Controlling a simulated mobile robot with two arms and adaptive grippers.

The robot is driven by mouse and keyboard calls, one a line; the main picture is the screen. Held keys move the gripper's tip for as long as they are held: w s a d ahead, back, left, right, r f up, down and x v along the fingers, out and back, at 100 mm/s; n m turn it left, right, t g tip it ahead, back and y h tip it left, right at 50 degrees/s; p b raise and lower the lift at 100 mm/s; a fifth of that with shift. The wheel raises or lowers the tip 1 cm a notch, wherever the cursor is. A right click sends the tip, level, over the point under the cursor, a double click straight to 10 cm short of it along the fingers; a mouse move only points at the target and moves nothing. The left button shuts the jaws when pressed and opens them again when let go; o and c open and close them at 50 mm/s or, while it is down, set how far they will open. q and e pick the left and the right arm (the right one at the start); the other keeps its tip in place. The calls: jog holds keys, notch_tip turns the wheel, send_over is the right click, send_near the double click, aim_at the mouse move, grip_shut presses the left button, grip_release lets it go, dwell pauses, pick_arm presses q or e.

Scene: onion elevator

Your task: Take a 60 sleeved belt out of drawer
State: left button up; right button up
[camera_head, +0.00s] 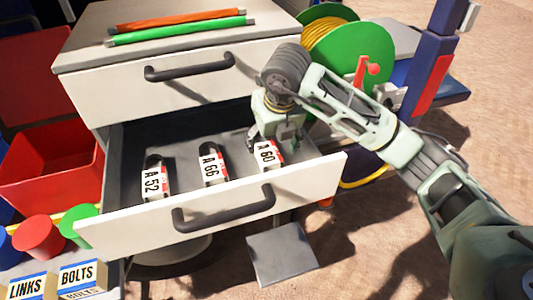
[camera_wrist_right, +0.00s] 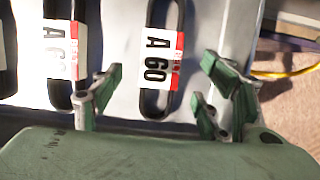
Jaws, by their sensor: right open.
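The open drawer (camera_head: 125,222) holds three black belts in white paper sleeves with red marks. The sleeve labelled A 60 (camera_head: 267,156) lies at the right, A 66 (camera_head: 211,166) in the middle, and A 52 (camera_head: 154,178) at the left. My right gripper (camera_head: 282,140) is inside the drawer, just above the A 60 belt. In the right wrist view the open fingers stand on both sides of the A 60 belt (camera_wrist_right: 157,60), apart from it. The left finger is near the middle belt (camera_wrist_right: 62,50). My left gripper is not in view.
A second, closed drawer (camera_head: 110,92) is above, with an orange and a green bar (camera_head: 178,30) on the cabinet top. A green reel (camera_head: 350,45) stands to the right. A red bin (camera_head: 45,180) and boxes marked LINKS (camera_head: 30,287) and BOLTS (camera_head: 82,276) are at left.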

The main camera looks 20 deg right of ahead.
aim_at(268, 152)
jog(key=p+x, duration=0.2)
jog(key=shift+f+p, duration=0.25)
jog(key=shift+p, duration=0.05)
jog(key=x, duration=0.2)
jog(key=shift+w+f+p, duration=0.2)
jog(key=shift+w+p, duration=0.1)
jog(key=shift+w+f, duration=0.1)
jog(key=shift+f, duration=0.15)
jog(key=shift+c, duration=0.6)
jog(key=shift+d, duration=0.1)
jog(key=c, duration=0.9)
pick_arm(q)
jog(key=r, duration=0.1)
jog(key=s+r, duration=0.1)
jog(key=r, duration=0.1)
jog(key=shift+s+r, duration=0.15)
jog(key=shift+r, duration=0.1)
pick_arm(e)
jog(key=c, duration=0.4)
jog(key=shift+o, duration=0.2)
jog(key=shift+r, duration=0.1)
